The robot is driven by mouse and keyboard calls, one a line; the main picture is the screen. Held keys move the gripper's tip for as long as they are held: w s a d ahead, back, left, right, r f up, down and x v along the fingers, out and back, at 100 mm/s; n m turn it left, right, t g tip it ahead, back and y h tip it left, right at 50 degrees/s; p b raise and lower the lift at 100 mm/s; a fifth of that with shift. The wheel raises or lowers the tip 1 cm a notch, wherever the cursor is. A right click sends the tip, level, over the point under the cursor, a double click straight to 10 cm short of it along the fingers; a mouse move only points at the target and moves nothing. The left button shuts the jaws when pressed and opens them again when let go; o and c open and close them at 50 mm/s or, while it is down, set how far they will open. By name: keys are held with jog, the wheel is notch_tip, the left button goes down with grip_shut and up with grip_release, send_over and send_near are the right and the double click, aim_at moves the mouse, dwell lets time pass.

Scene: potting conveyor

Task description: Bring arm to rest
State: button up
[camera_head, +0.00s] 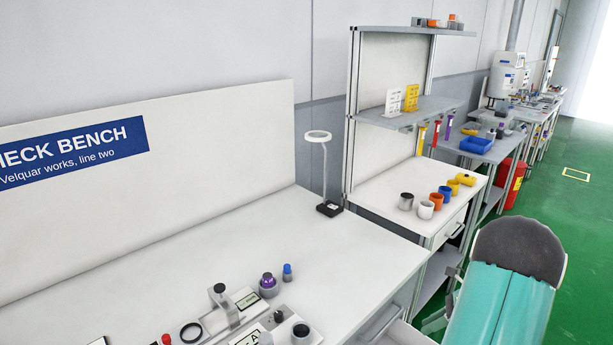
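My gripper does not show in the camera_head view, so its fingers and anything in them cannot be seen. A large teal and dark grey rounded part of my own body stands at the lower right, over the green floor, to the right of the white check bench (150,275).
The bench holds a magnifier lamp (328,209), a purple-topped knob (268,281) and several small fixtures near its front. Beyond stand a shelved bench (385,188) with coloured cups, a blue tray (476,145) and a red bin (512,185). Green floor (590,240) is open at right.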

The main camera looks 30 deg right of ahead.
jog(key=w+a+r+n+g+h, duration=0.2)
jog(key=w+a+r+n, duration=0.1)
jog(key=a+r+n, duration=0.6)
jog(key=w+a+r+n+g+h, duration=0.1)
jog(key=w+a+r+n+h, duration=0.15)
jog(key=a+r+n, duration=0.65)
jog(key=s+a+r+n+t+h, duration=0.1)
jog(key=s+a+n, duration=0.1)
jog(key=a+n, duration=0.2)
jog(key=s+a+r+n+t+h, duration=0.1)
jog(key=s+a+r+n, duration=0.1)
jog(key=a, duration=0.8)
jog(key=s+a+r+n+t+h, duration=0.1)
jog(key=s+a+r+n+t, duration=0.1)
jog(key=s+a+n, duration=0.2)
jog(key=a+n, duration=0.2)
jog(key=a, duration=0.1)
jog(key=shift+a, duration=0.15)
jog(key=shift+h, duration=0.25)
